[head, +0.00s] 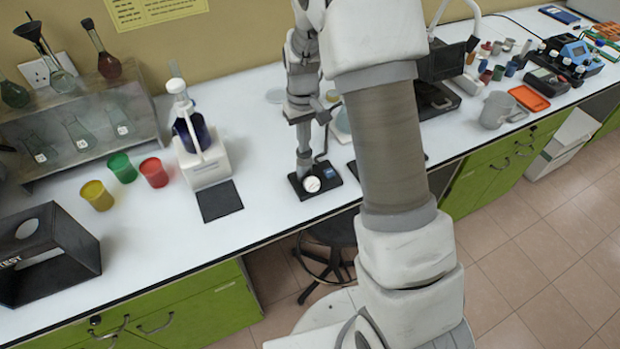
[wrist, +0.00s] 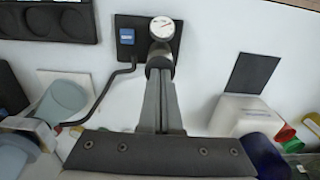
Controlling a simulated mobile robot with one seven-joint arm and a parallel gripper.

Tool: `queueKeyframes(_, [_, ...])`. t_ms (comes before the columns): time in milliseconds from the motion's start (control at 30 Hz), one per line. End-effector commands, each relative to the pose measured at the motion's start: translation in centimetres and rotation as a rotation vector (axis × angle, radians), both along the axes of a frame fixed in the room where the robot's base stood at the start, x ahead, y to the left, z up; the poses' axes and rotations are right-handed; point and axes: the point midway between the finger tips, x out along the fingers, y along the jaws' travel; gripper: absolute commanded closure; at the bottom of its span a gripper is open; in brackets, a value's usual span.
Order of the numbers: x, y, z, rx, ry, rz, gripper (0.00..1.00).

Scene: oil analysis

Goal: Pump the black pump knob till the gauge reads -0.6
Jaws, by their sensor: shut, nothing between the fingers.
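The pump stands near the front edge of the white bench on a small black base (head: 300,191), which also shows in the wrist view (wrist: 176,45). Its round white gauge (head: 312,184) faces up and shows larger in the wrist view (wrist: 162,27); the reading is too small to make out. My gripper (head: 304,164) points down over the pump, fingers shut and empty. In the wrist view, the fingertips (wrist: 160,72) meet a dark rounded part just below the gauge. This may be the black knob; I cannot tell whether they touch it.
A white stand with a dark blue flask (head: 192,128) and a black pad (head: 220,201) are left of the pump. Red (head: 154,173), green (head: 122,168) and yellow (head: 97,196) cups stand farther left. A dark bent tube (wrist: 101,95) runs from the pump's blue block (wrist: 127,36).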

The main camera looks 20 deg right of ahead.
Motion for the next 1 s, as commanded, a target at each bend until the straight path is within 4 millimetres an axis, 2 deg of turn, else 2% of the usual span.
queueKeyframes(233, [-0.1, 0.0, -1.6, 0.000, 0.002, 0.000, 1.00])
queueKeyframes(467, [-0.1, 0.0, -1.3, -0.001, 0.003, 0.000, 1.00])
queueKeyframes(1000, [-0.1, -0.1, 2.2, -0.001, 0.003, 0.000, 1.00])
